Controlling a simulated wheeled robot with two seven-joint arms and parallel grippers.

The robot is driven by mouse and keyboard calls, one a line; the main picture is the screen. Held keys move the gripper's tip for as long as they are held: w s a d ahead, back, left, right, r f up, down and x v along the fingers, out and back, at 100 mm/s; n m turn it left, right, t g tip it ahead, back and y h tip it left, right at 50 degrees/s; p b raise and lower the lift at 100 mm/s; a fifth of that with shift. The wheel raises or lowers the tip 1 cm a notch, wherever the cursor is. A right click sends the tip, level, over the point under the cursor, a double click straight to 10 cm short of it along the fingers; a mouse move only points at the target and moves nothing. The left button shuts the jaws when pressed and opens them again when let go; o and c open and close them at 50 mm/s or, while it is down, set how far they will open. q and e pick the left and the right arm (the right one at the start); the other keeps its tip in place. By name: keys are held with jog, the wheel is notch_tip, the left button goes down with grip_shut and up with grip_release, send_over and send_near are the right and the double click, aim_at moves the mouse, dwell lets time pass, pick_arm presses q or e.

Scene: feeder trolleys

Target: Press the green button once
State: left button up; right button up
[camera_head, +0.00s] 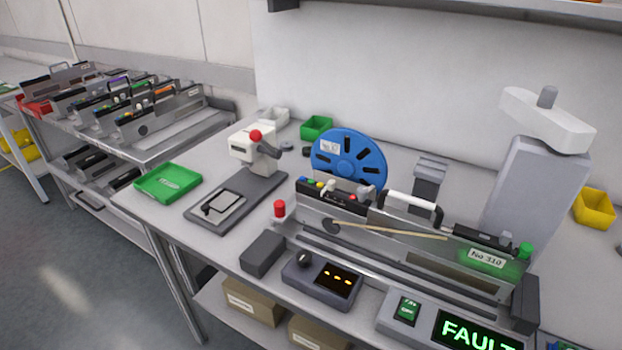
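A green round cap (526,250), which looks like a button or a lamp, stands at the right end of the long grey feeder fixture (400,262), and a green glow lies on the metal beside it. A green rocker switch (407,310) sits on the grey box at the front edge, left of a display (478,332) that reads "FAULT" in green, cut off by the frame. I cannot tell from the picture which of the two green parts is the task's button. A red cap (280,208) stands at the fixture's left end. Neither of my grippers is in view.
A blue reel (347,158) stands behind the fixture. A small console (322,280) with a black knob and amber display lies in front. A grey column with a white head (545,120) rises at the right. A green tray (168,182) and a white device (252,146) stand left.

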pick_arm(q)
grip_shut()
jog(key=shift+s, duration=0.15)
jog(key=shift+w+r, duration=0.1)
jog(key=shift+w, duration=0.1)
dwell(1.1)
